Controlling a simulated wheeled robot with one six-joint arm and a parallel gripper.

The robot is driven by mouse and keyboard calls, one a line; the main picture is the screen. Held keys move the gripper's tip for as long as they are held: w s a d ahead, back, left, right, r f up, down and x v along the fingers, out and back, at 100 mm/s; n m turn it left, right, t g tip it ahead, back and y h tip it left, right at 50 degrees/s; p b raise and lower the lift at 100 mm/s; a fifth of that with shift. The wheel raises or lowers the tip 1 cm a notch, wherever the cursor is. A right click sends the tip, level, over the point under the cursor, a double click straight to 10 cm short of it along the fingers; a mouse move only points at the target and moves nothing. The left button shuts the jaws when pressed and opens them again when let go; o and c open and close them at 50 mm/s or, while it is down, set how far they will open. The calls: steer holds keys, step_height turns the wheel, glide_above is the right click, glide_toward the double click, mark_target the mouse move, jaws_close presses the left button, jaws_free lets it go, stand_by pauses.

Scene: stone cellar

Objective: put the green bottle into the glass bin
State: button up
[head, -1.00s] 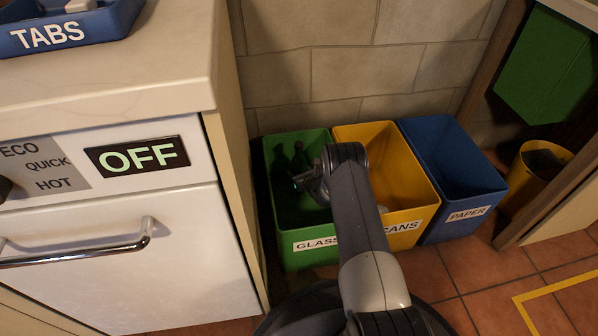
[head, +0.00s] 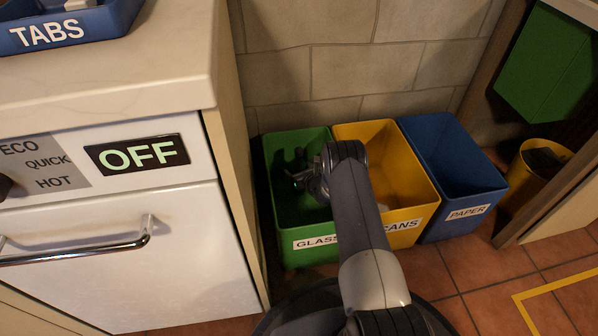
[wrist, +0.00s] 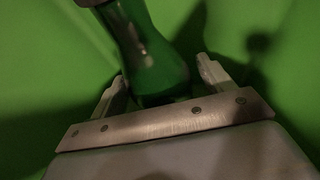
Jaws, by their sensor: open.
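The green bottle (wrist: 152,62) shows in the wrist view between and just beyond my gripper's two fingers, against the green inside of the glass bin. Its neck points to the upper left and its top is cut off by the frame. My gripper (wrist: 162,82) is open, with a finger on either side of the bottle; I cannot tell whether either touches it. In the head view my gripper (head: 303,180) is down in the green glass bin (head: 312,245), labelled GLASS. A small dark green shape, likely the bottle (head: 299,156), shows beyond it; its lower part is hidden.
The yellow cans bin (head: 405,205) and blue paper bin (head: 462,180) stand close on the right. A white appliance (head: 80,250) reading OFF and its counter are on the left. A stone wall stands behind. A yellow bucket (head: 535,175) is at far right.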

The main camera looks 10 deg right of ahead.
steer(key=p+v, duration=0.3)
steer(key=v, duration=0.4)
steer(key=shift+s+r+p, duration=0.2)
steer(key=shift+r+p, duration=0.1)
steer(key=shift+p, duration=0.05)
steer(key=shift+d+f, duration=0.1)
steer(key=b+x, duration=0.3)
steer(key=x, duration=0.4)
steer(key=shift+b, duration=0.4)
steer(key=shift+w+f, duration=0.2)
steer(key=shift+f, duration=0.1)
steer(key=shift+r, duration=0.1)
